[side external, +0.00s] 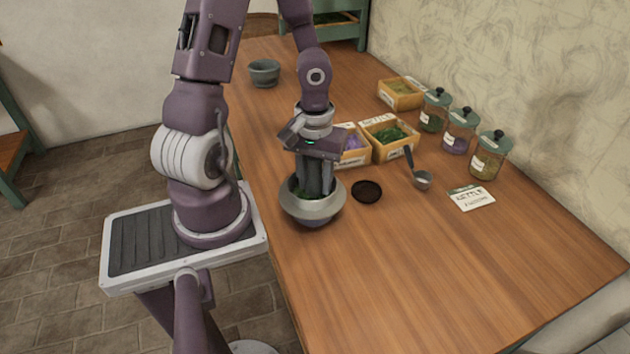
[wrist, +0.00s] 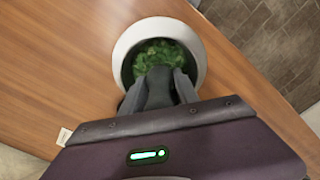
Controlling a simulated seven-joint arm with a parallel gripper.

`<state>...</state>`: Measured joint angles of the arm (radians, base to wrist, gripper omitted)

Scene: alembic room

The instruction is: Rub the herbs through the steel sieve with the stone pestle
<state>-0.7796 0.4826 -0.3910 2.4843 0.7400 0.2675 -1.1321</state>
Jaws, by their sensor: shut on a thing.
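The sieve (side external: 297,208) is a round grey vessel with a wide pale rim, standing on the wooden table near its left edge. In the wrist view its pale rim (wrist: 128,42) rings the green herbs (wrist: 158,52) inside. My gripper (side external: 315,185) points down into the sieve, with its fingers inside the rim. It is shut on a dark grey piece, which looks like the stone pestle (wrist: 157,86). The pestle's lower end is hidden among the herbs and fingers. I cannot tell whether it touches the mesh.
A dark round disc (side external: 367,191) lies right of the sieve. Beyond are a small scoop (side external: 422,181), a label card (side external: 471,198), wooden boxes of herbs (side external: 390,138) and lidded jars (side external: 489,160). A grey-green mortar (side external: 264,73) stands at the back. The front table is clear.

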